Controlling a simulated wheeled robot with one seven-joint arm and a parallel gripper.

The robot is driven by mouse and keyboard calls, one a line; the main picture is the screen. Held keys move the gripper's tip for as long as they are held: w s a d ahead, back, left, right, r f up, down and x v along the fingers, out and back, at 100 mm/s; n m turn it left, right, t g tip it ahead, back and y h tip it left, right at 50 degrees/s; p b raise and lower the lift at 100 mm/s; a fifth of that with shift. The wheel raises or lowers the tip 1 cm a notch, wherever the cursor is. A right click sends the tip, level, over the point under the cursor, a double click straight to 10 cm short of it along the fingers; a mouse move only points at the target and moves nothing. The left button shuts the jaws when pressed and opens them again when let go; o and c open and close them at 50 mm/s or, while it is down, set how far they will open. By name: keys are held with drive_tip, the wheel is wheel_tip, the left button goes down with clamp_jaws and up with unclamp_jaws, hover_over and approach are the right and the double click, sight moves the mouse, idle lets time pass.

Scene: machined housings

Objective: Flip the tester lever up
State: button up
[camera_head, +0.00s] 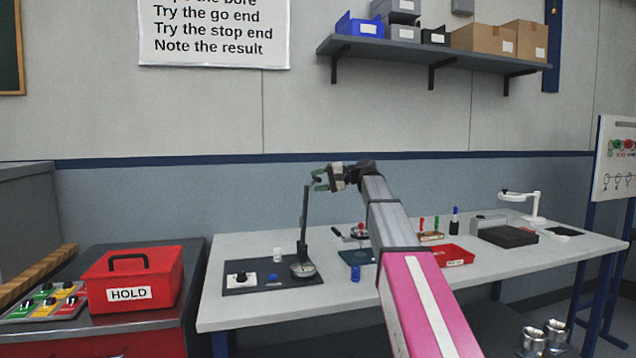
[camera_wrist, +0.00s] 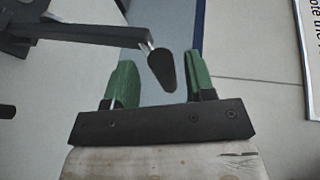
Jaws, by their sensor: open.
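The tester (camera_head: 304,225) is a dark upright column on a dark base plate (camera_head: 240,289) on the grey bench, with a round gauge (camera_head: 303,269) at its foot. In the wrist view, its lever (camera_wrist: 161,72) shows as a black rounded handle on a short metal rod, joined to a dark arm (camera_wrist: 75,32). My gripper (camera_head: 318,181) is at the top of the column. Its green fingers (camera_wrist: 161,60) are open, one on each side of the handle in the wrist view. I see gaps on both sides of the handle; the depth between them is unclear.
The base plate also carries a black knob and a blue button. A blue cylinder (camera_head: 355,274), a red tray (camera_head: 453,256) and several small tools lie to the right. A red HOLD box (camera_head: 131,282) stands on the left cabinet. Air around the column top is clear.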

drive_tip(key=v, duration=1)
drive_tip(key=shift+d, duration=0.3)
drive_tip(key=shift+s, duration=0.1)
